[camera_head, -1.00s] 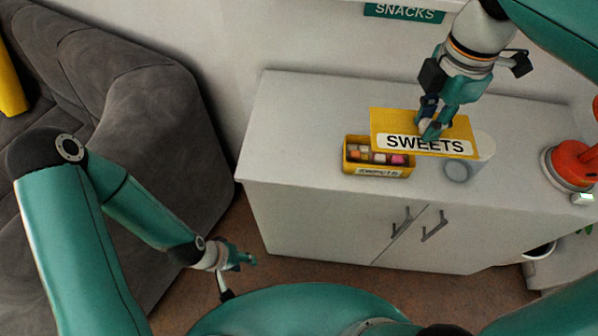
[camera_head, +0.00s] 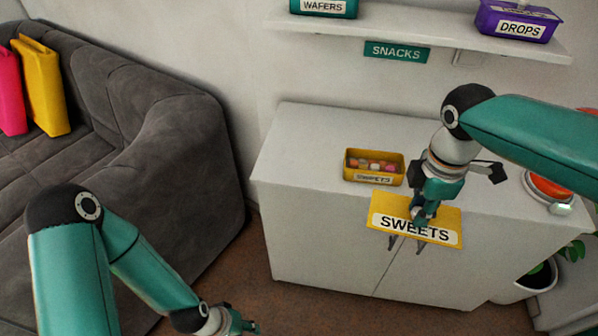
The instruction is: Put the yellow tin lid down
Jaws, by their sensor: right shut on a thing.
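The yellow tin lid (camera_head: 384,205) bears a white SWEETS label and is held by my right gripper (camera_head: 423,214), which is shut on it. In the picture the lid overlaps the cabinet's front edge and upper doors, to the right of and nearer than the open yellow tin; its exact height is unclear. The yellow tin (camera_head: 350,173) stands open on the cabinet top with several coloured sweets inside and a SWEETS label on its front. My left gripper (camera_head: 243,326) is low at the bottom edge, away from the cabinet; its fingers are too small and cut off to judge.
The white cabinet (camera_head: 300,140) has clear top space left of and behind the tin. A red-orange round object (camera_head: 548,187) sits at its right end. A shelf (camera_head: 400,33) above holds a teal WAFERS tin (camera_head: 322,7) and a purple DROPS tin (camera_head: 517,22). A grey sofa (camera_head: 150,110) stands left.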

